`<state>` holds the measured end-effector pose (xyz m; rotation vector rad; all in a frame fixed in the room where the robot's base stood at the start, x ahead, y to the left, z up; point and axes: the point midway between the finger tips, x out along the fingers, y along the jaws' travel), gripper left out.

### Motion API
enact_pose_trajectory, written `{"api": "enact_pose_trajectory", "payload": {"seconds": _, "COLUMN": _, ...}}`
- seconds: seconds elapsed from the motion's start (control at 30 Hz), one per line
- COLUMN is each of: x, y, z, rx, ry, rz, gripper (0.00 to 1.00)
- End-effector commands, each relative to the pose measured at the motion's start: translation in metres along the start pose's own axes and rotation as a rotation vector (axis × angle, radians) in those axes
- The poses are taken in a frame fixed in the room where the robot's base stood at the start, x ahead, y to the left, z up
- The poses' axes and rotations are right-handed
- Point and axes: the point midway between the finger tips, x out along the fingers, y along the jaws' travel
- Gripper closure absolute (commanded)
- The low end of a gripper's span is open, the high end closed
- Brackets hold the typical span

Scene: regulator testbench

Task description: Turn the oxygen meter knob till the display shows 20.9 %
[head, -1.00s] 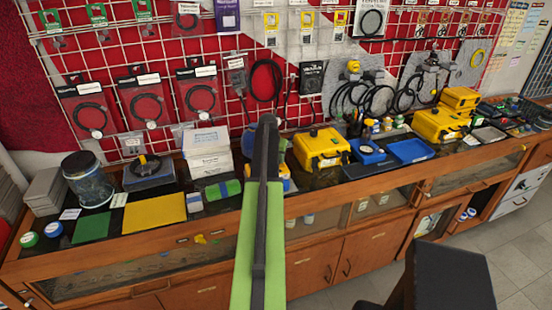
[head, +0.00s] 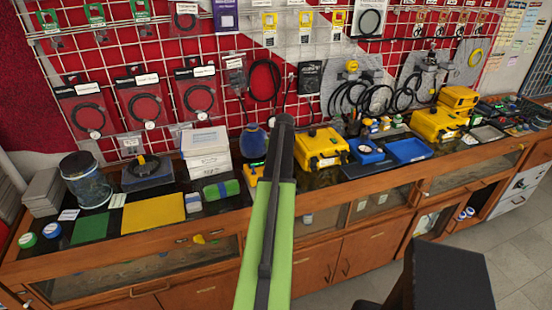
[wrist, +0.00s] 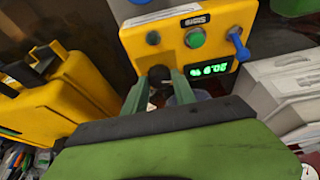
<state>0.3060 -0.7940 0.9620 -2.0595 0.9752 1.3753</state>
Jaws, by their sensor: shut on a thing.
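The yellow oxygen meter (wrist: 230,25) shows upside down at the top of the wrist view. Its lit green display (wrist: 212,67) appears to read 20.9 %. A dark round knob (wrist: 158,73) sits at the meter's lower left edge in that view. My gripper (wrist: 162,84) has its two green fingers on either side of this knob and is shut on it; the contact itself is partly hidden. In the head view my arm covers the gripper and most of the meter; a yellow part of the meter (head: 252,172) shows left of the arm.
A yellow case (wrist: 65,100) stands close on the left in the wrist view, and white boxes (wrist: 285,85) on the right. A blue round object (head: 253,142) stands behind my arm. The yellow mat (head: 153,213) is clear.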

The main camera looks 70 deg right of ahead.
Motion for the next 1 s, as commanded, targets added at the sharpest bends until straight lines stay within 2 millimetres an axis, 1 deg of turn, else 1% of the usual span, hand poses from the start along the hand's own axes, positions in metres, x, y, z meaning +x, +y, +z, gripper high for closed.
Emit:
{"api": "enact_pose_trajectory", "payload": {"seconds": 0.53, "x": 0.0001, "y": -0.0006, "z": -0.0004, "rx": -0.019, "ry": 0.000, "rz": -0.009, "gripper": 1.00}}
{"api": "enact_pose_trajectory", "payload": {"seconds": 0.57, "x": 0.0001, "y": -0.0006, "z": -0.0004, "rx": -0.019, "ry": 0.000, "rz": -0.009, "gripper": 0.64}}
{"api": "enact_pose_trajectory", "payload": {"seconds": 0.7, "x": 0.0000, "y": -0.0004, "z": -0.0002, "rx": -0.019, "ry": 0.000, "rz": -0.009, "gripper": 0.46}}
{"api": "enact_pose_trajectory", "payload": {"seconds": 1.0, "x": -0.0007, "y": -0.0001, "z": -0.0002, "rx": -0.019, "ry": 0.000, "rz": -0.008, "gripper": 0.46}}
